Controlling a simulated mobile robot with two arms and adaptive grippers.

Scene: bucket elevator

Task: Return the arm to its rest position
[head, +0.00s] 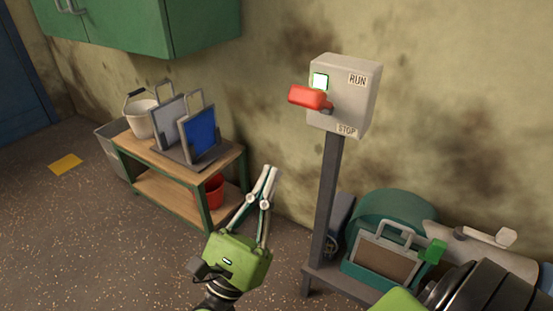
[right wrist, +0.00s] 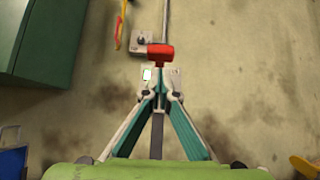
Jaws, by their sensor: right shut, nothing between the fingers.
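My right gripper (head: 269,170) is shut and empty, its fingertips pointing up in front of the wall, in the head view. It is left of and below the control box (head: 354,94), apart from it. The box stands on a post and has a red lever handle (head: 311,97), a lit green-white lamp (head: 320,81) and RUN and STOP labels. In the right wrist view, the shut fingertips (right wrist: 160,94) overlap the box, just below the red handle (right wrist: 160,57) in the picture.
A low wooden-topped bench (head: 226,158) at left holds a white bucket (head: 141,115) and panels, including a blue one (head: 203,133). A green drum-shaped machine (head: 392,208) stands at lower right. A green cabinet (head: 150,29) hangs above. The floor at lower left is clear.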

